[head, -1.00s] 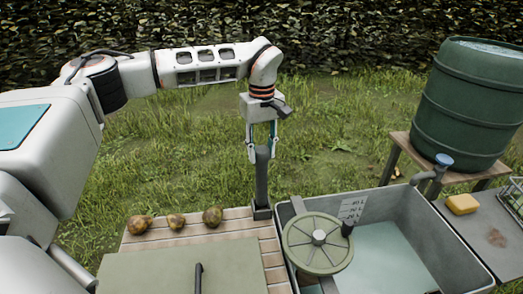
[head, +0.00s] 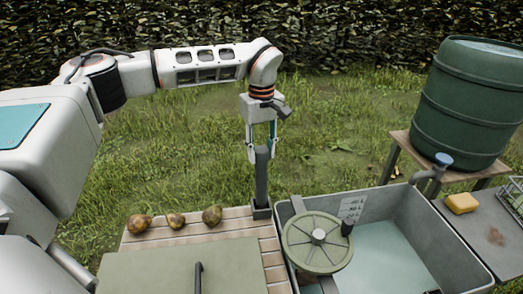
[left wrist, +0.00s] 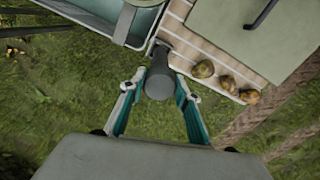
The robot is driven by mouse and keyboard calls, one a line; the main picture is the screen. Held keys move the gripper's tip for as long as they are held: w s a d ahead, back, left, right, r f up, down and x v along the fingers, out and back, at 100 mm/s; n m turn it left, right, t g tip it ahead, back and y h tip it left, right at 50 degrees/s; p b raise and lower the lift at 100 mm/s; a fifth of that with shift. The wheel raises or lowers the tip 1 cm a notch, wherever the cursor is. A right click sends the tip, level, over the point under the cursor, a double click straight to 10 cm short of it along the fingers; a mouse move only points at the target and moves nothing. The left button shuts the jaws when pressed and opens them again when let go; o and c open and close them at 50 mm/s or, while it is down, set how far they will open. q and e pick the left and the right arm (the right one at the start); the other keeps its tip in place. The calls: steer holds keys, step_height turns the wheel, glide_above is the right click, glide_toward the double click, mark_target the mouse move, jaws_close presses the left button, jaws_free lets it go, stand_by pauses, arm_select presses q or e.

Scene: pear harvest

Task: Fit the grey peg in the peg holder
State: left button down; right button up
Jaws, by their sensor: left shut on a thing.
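The grey peg (head: 262,178) stands upright, and my left gripper (head: 262,154) is shut on its upper end. The peg holder (head: 262,212) is a small dark block at the far right corner of the slatted table. The peg's lower end meets the holder; I cannot tell how deep it sits. In the left wrist view the fingers of my left gripper (left wrist: 160,90) lie on both sides of the round end of the peg (left wrist: 160,80), which hides most of the holder. My right gripper is not in view.
Several pears (head: 176,221) lie on the slatted table (head: 240,228) left of the holder. A green board (head: 150,270) lies in front. A grey water basin (head: 420,230) with a green wheel (head: 317,244) is close on the right. Grass behind is open.

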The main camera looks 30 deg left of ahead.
mark_target(261, 163)
arm_select(q)
steer(key=shift+f, duration=2.3)
stand_by(0.6)
steer(key=c, duration=0.9)
jaws_free()
